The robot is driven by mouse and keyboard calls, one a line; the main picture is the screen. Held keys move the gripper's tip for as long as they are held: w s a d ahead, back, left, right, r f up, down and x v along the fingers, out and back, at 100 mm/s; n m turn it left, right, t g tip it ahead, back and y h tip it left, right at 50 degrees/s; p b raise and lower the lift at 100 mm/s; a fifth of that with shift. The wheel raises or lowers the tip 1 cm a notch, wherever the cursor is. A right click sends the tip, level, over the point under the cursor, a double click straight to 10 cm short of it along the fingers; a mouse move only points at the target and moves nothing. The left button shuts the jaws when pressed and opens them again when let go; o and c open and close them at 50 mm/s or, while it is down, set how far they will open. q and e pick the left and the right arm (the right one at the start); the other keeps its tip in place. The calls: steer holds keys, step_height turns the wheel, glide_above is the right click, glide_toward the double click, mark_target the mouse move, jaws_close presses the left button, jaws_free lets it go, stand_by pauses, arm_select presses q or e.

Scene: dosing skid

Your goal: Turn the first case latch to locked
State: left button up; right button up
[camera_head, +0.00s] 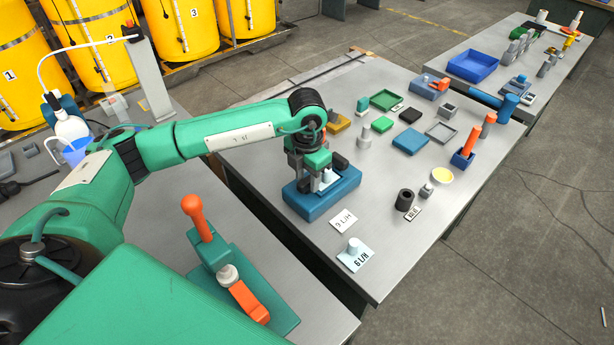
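A blue case-like block (318,206) sits on the middle table, near its left edge. My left gripper (324,181) points down over this block, with its dark fingers low at the top. A small pale piece shows between or just behind the fingers; I cannot tell whether they grip it. The gripper and wrist hide much of the block's top, so no latch or its setting can be read clearly. My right gripper is not in view.
A green fixture with an orange lever (196,217) stands on the near table. A blue tray (472,66) and several small parts stand farther back.

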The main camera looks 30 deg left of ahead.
mark_target(307, 180)
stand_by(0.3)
arm_select(q)
steer(key=shift+r, duration=0.4)
step_height(307, 180, up, 13)
steer(key=shift+b, duration=0.65)
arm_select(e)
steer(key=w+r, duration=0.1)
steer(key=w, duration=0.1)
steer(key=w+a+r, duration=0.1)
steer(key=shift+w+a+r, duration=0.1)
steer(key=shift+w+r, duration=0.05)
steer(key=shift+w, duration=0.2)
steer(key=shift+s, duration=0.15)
